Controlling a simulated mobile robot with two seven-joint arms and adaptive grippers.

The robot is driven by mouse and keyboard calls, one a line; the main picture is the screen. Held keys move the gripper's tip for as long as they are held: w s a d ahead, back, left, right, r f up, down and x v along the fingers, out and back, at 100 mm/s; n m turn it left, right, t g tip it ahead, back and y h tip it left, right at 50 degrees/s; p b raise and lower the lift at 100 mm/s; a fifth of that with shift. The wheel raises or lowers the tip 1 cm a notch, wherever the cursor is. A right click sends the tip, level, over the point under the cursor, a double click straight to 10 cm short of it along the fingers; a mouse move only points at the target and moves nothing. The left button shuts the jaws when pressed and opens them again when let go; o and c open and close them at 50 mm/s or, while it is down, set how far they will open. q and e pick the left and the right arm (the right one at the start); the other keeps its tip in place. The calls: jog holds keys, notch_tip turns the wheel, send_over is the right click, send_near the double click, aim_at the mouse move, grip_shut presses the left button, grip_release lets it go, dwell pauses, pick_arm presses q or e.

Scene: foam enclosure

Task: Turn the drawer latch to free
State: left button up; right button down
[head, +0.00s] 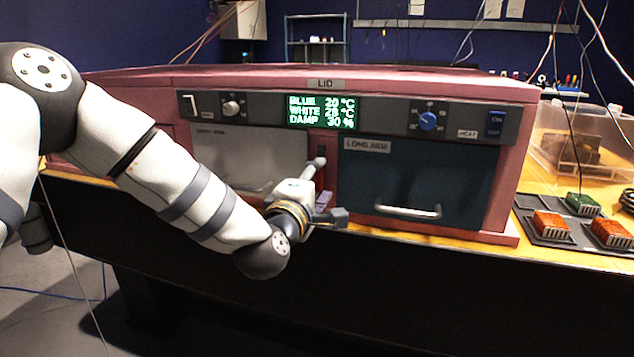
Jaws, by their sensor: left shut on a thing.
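A pink cabinet (170,80) holds a pale drawer (225,150) on the left and a dark teal drawer (415,170) on the right. The drawer latch (322,150) is on the narrow strip between them, and mostly hidden behind my gripper. My left gripper (318,172) reaches up against this strip and is shut on the latch. Its fingertips are small and partly hidden, so the latch's turn angle cannot be told. Both drawers look closed. My right gripper is not in view.
A control panel with a green display (321,112), a blue knob (428,121) and a blue switch (495,124) runs above the drawers. The teal drawer's bar handle (408,211) sticks out. A clear bin (580,145) and orange blocks (551,225) stand at right.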

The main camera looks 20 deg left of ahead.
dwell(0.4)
pick_arm(q)
jog(key=o, duration=1.1)
jog(key=shift+o, duration=0.2)
jog(key=s, duration=1.2)
jog(key=shift+a, duration=0.2)
